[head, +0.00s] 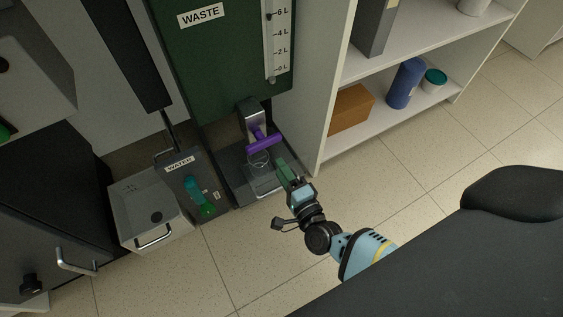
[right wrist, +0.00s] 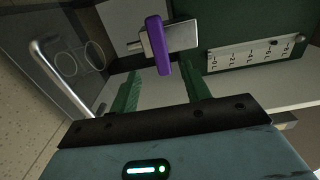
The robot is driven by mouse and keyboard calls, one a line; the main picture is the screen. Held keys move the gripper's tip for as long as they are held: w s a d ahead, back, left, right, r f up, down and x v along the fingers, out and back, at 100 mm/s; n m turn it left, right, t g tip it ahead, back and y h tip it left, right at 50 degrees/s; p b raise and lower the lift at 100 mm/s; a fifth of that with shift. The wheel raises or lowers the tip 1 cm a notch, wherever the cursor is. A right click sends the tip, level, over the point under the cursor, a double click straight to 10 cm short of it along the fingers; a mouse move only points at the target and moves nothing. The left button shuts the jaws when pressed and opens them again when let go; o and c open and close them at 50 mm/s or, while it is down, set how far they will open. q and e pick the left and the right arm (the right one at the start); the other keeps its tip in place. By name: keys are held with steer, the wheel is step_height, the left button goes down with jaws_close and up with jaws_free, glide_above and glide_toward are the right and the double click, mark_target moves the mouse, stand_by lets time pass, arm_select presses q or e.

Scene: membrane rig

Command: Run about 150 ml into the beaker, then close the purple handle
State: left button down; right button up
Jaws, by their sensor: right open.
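The purple handle (head: 264,144) sits on a grey tap block (head: 249,116) below the green WASTE tank (head: 215,50). In the head view it lies crosswise; the right wrist view shows the handle (right wrist: 158,46) close beyond my fingertips. A clear beaker (head: 258,161) stands under the tap on a dark tray. Its rim shows as thin rings in the right wrist view (right wrist: 93,56). I cannot make out liquid in it. My right gripper (head: 282,167) is open and empty, its green fingers (right wrist: 160,86) apart, just short of the handle. My left gripper is not in view.
The tray (head: 232,170) has a metal bar handle at its front. Left stand a dark WATER unit (head: 180,165) and a white sink-like box (head: 130,205). Right is a white shelf (head: 322,125) with a brown box and a blue cylinder. Tiled floor in front is clear.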

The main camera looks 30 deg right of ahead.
mark_target(266, 146)
steer(key=w+b, duration=0.2)
steer(key=w, duration=0.3)
steer(key=shift+w+a+f, duration=0.1)
steer(key=shift+w, duration=0.25)
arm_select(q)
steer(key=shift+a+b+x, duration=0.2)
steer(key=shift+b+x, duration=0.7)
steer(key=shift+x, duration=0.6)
arm_select(e)
steer(key=shift+w, duration=1.6)
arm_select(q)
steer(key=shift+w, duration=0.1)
arm_select(e)
steer(key=c, duration=0.9)
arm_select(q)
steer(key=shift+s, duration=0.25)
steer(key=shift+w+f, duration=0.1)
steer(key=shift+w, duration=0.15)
